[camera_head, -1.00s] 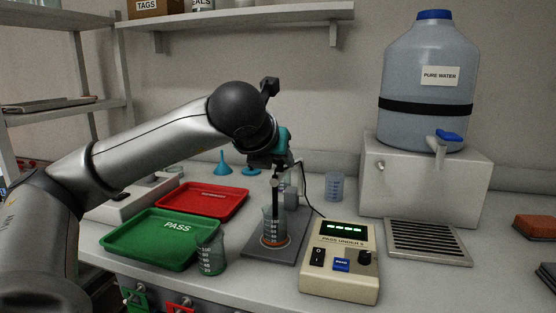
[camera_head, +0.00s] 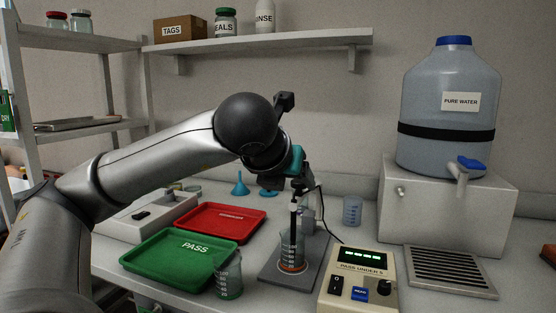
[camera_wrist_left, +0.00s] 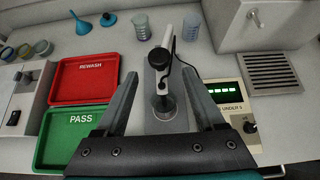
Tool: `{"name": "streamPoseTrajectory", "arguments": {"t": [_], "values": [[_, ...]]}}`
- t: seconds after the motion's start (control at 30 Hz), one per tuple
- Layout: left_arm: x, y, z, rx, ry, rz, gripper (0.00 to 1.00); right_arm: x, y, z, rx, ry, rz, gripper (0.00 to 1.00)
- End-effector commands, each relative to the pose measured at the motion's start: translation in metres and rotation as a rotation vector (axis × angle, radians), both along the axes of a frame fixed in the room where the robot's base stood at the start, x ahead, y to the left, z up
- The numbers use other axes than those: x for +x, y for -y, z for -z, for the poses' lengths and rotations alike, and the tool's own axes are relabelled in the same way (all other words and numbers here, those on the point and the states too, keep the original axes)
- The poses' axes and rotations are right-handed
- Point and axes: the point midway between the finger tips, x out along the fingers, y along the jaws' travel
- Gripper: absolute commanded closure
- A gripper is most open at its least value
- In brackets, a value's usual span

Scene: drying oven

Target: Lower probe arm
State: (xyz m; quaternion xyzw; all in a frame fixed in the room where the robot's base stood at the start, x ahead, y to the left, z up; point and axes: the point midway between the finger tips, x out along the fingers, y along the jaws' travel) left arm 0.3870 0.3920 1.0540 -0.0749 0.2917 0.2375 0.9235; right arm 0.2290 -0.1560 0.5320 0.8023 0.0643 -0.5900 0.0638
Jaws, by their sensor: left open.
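The probe arm stands on a grey base plate (camera_head: 268,277) beside the meter. Its dark probe (camera_head: 293,218) points down at a glass beaker (camera_head: 291,252) on the plate; whether its tip is inside the beaker is hard to tell. In the left wrist view the probe arm's pale head (camera_wrist_left: 166,37) and dark joint (camera_wrist_left: 160,59) lie between my fingers. My left gripper (camera_head: 298,186) is open above the beaker, its fingers spread on either side of the probe arm in the wrist view (camera_wrist_left: 163,82). Contact is not visible. My right gripper is out of view.
The meter (camera_head: 358,275) with a lit green display stands right of the plate. A green PASS tray (camera_head: 150,268), a red REWASH tray (camera_wrist_left: 82,94) and a second beaker (camera_head: 228,276) are to the left. A water jug (camera_head: 447,105) stands on a white box at right.

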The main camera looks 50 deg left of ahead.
Motion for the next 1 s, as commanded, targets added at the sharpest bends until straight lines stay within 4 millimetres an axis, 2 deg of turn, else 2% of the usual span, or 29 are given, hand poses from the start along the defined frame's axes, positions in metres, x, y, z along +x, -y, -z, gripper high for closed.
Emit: {"name": "streamPoseTrajectory", "arguments": {"t": [0.1,0.4,0.7,1.0], "values": [[-0.022,0.012,-0.021,0.004,0.004,0.001,0.29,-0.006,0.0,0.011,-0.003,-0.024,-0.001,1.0],[-0.061,0.034,-0.051,0.002,0.0,0.001,0.29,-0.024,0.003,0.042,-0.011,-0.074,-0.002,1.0],[-0.076,0.043,-0.06,-0.001,0.0,0.003,0.29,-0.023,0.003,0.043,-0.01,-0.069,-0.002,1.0],[-0.079,0.044,-0.062,0.0,-0.003,0.001,0.29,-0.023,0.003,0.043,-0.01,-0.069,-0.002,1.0]]}}
